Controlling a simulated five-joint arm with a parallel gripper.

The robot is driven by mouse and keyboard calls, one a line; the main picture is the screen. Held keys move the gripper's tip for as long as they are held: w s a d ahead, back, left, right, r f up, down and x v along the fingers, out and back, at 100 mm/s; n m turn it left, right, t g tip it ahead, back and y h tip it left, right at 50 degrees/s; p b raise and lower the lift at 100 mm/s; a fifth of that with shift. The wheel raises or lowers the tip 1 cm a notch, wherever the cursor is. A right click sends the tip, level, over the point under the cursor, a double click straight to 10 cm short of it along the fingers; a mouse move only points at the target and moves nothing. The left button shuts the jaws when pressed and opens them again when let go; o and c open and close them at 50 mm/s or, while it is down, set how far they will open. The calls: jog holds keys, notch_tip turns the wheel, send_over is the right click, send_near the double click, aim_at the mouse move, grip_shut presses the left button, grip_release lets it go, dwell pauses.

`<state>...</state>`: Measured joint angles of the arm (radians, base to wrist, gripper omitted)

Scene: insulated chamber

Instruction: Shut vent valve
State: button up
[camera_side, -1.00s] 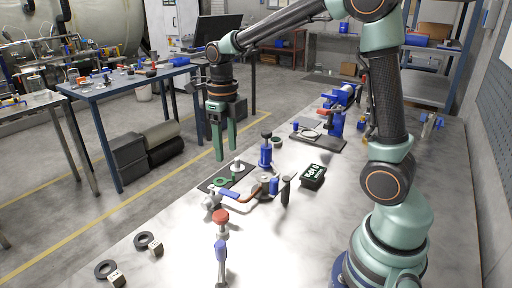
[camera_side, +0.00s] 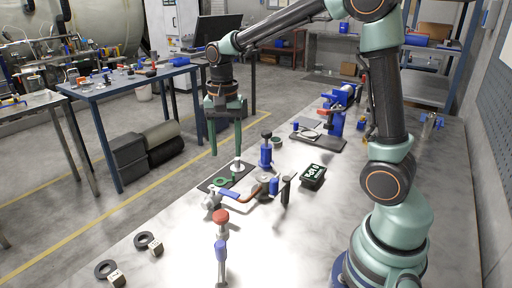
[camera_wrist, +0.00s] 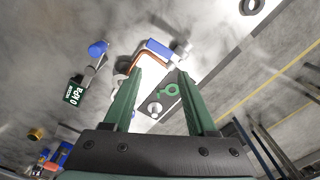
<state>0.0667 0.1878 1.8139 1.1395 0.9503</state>
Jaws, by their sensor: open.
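A valve with a blue lever (camera_side: 231,194) and a silver body (camera_side: 211,200) lies on the bench, with a copper-coloured bent pipe beside it. The blue lever also shows in the wrist view (camera_wrist: 157,48). A red-topped valve (camera_side: 221,217) stands nearer the camera. No readable label shows which is the vent valve. My gripper (camera_side: 226,154) is open and empty, pointing down above a dark plate (camera_side: 207,186) behind the blue lever. In the wrist view the two green fingers (camera_wrist: 158,74) stand apart, with the lever beyond their tips. They touch nothing that I can see.
The dark plate carries a green ring (camera_side: 220,182) and a silver post (camera_side: 238,165). A blue upright fitting (camera_side: 266,152), a black box with green lettering (camera_side: 313,175) and a blue-handled tool (camera_side: 221,252) stand nearby. The front right of the bench is clear.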

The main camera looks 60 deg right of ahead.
aim_at(229, 192)
notch_tip(229, 192, down, 12)
jog(key=n, duration=1.3)
grip_shut()
dwell(1.3)
